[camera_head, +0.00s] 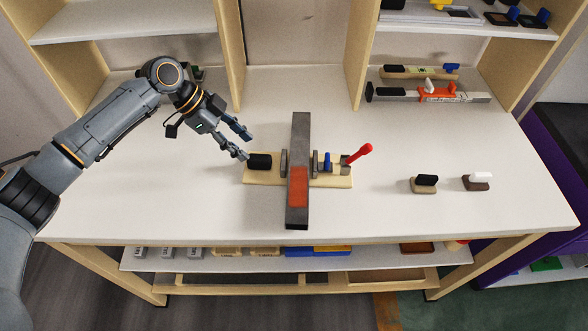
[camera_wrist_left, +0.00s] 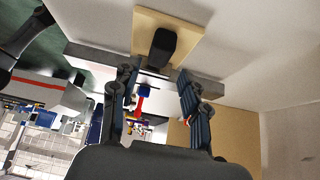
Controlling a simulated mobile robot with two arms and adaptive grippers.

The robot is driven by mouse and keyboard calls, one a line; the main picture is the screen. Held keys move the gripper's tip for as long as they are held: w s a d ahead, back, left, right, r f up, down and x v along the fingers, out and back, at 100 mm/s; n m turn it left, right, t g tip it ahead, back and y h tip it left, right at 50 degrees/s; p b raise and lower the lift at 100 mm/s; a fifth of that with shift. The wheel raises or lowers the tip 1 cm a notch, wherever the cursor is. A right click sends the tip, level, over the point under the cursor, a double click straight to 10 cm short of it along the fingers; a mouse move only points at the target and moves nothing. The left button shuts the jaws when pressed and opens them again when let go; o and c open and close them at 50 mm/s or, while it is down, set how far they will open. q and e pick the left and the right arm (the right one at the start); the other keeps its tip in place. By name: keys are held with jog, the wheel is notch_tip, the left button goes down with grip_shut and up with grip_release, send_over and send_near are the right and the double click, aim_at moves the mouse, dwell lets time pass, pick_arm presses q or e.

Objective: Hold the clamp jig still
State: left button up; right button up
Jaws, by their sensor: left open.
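The clamp jig lies on the white table top, its pale wooden base (camera_head: 266,178) running left to right. It has a black block (camera_head: 260,161) at its left end, grey upright plates, a blue part (camera_head: 327,161) and a red-tipped lever (camera_head: 360,154) at the right. A grey metal bar (camera_head: 299,135) with an orange patch lies across its middle and hides part of it. My left gripper (camera_head: 246,146) is open just left of and behind the black block. In the left wrist view the black block (camera_wrist_left: 162,52) shows just beyond the open fingers (camera_wrist_left: 157,76), with nothing between them.
Other tools, including an orange and grey one (camera_head: 437,92), lie at the back right. Shelf uprights (camera_head: 359,50) rise behind. The table's front left is clear.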

aim_at(258, 157)
pick_arm(q)
jog(key=shift+d+f, duration=0.25)
jog(key=shift+f, duration=0.35)
jog(key=shift+b+x, duration=2)
jog(key=shift+x, duration=0.75)
jog(key=shift+d+r, duration=0.1)
jog(key=shift+r, duration=0.05)
grip_shut()
